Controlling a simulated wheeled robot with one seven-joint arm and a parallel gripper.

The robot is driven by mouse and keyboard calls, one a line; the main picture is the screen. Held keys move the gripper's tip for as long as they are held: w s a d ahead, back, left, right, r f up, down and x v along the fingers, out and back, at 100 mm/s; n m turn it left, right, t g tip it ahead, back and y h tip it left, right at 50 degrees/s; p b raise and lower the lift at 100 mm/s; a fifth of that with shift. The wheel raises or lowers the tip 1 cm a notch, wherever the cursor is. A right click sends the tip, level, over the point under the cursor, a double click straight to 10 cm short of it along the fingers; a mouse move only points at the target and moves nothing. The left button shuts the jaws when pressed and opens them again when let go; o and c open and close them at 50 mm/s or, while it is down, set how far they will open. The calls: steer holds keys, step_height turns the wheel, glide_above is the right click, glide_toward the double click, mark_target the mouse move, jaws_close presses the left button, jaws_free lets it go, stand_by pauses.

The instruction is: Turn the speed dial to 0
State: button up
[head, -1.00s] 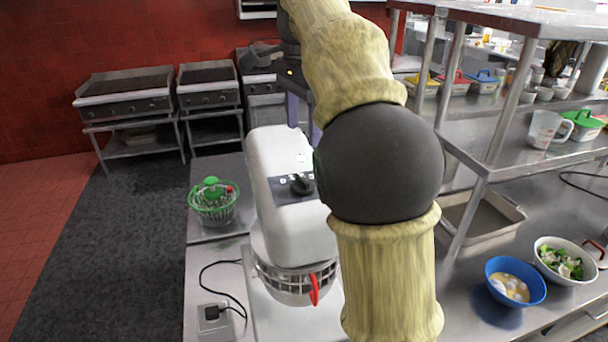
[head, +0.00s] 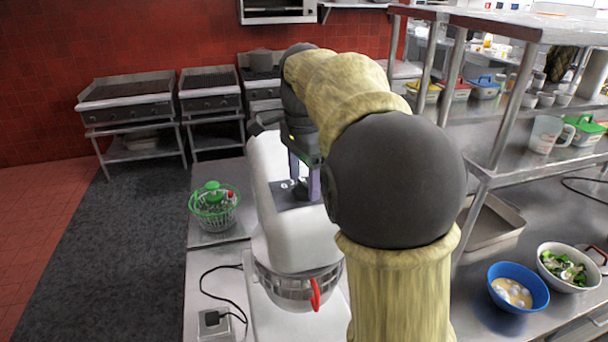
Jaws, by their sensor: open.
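The white stand mixer (head: 290,240) stands on the steel counter. I cannot tell whether the fingers touch the dial.
A green salad spinner (head: 214,208) stands left of the mixer. A power socket (head: 213,321) with a black cord is at the front left. A blue bowl (head: 518,287) and a white bowl (head: 567,268) of greens stand at the right, below a steel shelf (head: 530,160).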

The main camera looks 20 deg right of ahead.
steer(key=c, duration=1)
steer(key=shift+r+n+p, duration=0.15)
steer(key=shift+n+p, duration=0.7)
steer(key=shift+n, duration=1.85)
steer(key=o, duration=1)
